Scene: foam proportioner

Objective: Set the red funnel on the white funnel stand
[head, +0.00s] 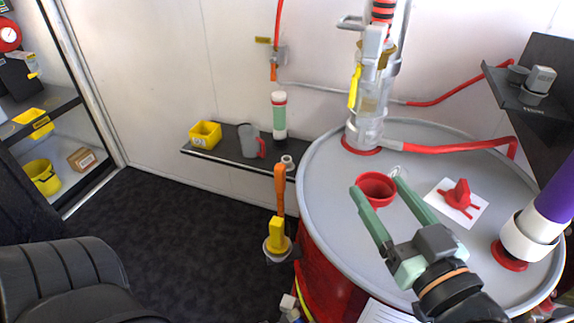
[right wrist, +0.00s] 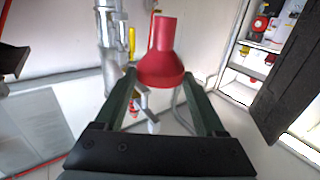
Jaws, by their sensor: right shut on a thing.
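The red funnel (head: 376,189) is held between the fingertips of my right gripper (head: 378,207), its round mouth showing in the head view. In the right wrist view the funnel (right wrist: 162,50) sits between both green fingers (right wrist: 160,85), its wide part near the tips. In the head view it appears over the grey drum top; its height above it is hard to judge. A small white ring-shaped piece (head: 288,162) at the right end of the wall shelf looks like the white funnel stand; it appears empty. My left gripper is not in view.
The drum top (head: 330,205) carries a clear pump tube (head: 370,115), a red valve piece on white paper (head: 459,194) and a purple-white cylinder (head: 535,225). The dark shelf (head: 222,150) holds a yellow bin, grey jug and green-white bottle (head: 279,118). An orange-yellow handled tool (head: 278,230) stands below.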

